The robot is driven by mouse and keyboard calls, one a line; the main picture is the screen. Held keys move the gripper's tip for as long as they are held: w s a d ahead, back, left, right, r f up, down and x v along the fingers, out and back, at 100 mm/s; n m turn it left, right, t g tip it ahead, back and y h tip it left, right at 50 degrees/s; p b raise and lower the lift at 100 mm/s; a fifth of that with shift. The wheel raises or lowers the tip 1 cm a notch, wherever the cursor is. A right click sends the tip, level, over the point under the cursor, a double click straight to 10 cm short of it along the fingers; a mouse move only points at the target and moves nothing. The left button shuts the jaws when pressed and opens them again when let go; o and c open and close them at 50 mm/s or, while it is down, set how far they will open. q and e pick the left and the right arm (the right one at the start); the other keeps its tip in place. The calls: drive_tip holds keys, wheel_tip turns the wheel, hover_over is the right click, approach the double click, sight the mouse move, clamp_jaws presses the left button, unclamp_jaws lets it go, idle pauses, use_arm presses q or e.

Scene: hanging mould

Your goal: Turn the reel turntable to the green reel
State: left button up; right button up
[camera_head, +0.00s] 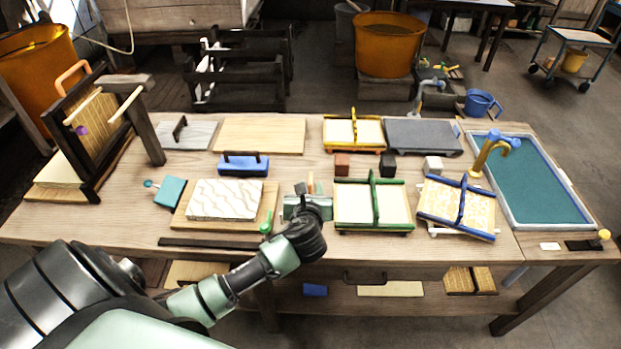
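I cannot make out a reel turntable or a green reel in this view. The green things I see are a green-edged tray with an upright green handle (375,203) and a small green knob (266,228) by the front of the table. My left gripper (306,196) is over the middle of the table, between a white veined slab (225,199) and the green-edged tray. Its fingers are small and partly hidden by my own wrist, so I cannot tell whether they are open or shut. My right gripper is not in view.
The wooden table (330,248) is crowded. A blue-edged tray (482,210) is tilted at the right, beside a teal basin (535,180). A yellow-edged tray (372,130) stands at the back. An upright wooden frame (108,120) stands at the left. The front edge is mostly clear.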

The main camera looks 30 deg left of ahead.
sight(311, 180)
use_arm(q)
drive_tip(key=x, duration=0.6)
drive_tip(key=shift+w+a+f, duration=0.15)
drive_tip(key=shift+w+f, duration=0.1)
drive_tip(key=shift+w, duration=0.05)
clamp_jaws()
